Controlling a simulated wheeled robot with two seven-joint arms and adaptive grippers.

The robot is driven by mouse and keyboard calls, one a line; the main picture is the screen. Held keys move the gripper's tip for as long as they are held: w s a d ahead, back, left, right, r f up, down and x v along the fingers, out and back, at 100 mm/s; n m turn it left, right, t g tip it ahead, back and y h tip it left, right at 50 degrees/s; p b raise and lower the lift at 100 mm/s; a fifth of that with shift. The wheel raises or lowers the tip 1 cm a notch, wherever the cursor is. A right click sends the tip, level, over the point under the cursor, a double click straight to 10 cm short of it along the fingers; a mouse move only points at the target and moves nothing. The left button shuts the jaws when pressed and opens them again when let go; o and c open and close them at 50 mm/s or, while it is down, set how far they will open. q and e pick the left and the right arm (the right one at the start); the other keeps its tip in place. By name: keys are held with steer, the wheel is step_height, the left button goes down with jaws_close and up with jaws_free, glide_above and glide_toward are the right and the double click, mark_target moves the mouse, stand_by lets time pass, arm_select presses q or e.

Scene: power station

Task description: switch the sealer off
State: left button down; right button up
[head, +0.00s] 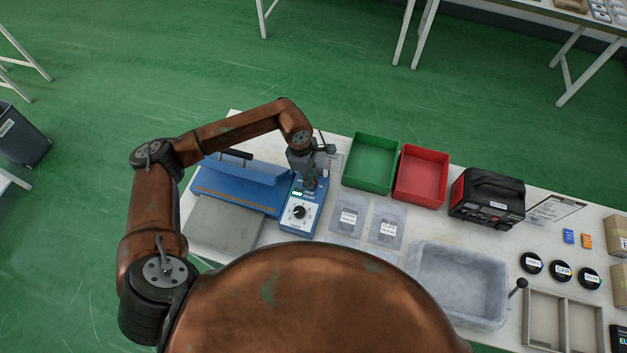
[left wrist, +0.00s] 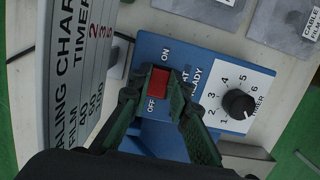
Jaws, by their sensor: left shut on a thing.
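The blue sealer (head: 240,186) stands at the left end of the white table, with its control box (head: 301,218) at its right side. In the left wrist view the box's blue face (left wrist: 150,48) carries a red rocker switch (left wrist: 159,82) between the labels ON and OFF. A black timer dial (left wrist: 238,103) sits on a white numbered panel beside it. My left gripper (head: 310,184) is over the far part of the box. Its green fingers (left wrist: 156,92) are shut on the red switch, one on each side. Which way the switch is tilted is unclear. My right gripper is not visible.
A sealing chart (left wrist: 80,70) stands close beside the left gripper. Green (head: 370,161) and red (head: 421,175) bins, clear film packs (head: 347,218), a black-and-red machine (head: 487,197) and a grey tray (head: 458,283) lie to the right.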

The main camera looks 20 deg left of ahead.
arm_select(q)
steer(key=h+b, duration=0.2)
steer(key=b, duration=0.1)
steer(key=shift+a+f, duration=0.4)
steer(key=shift+a+r+h+b, duration=0.1)
steer(key=shift+r+h+b, duration=0.25)
steer(key=shift+h+b, duration=0.3)
steer(key=shift+r, duration=0.1)
steer(key=c, duration=1.8)
jaws_free()
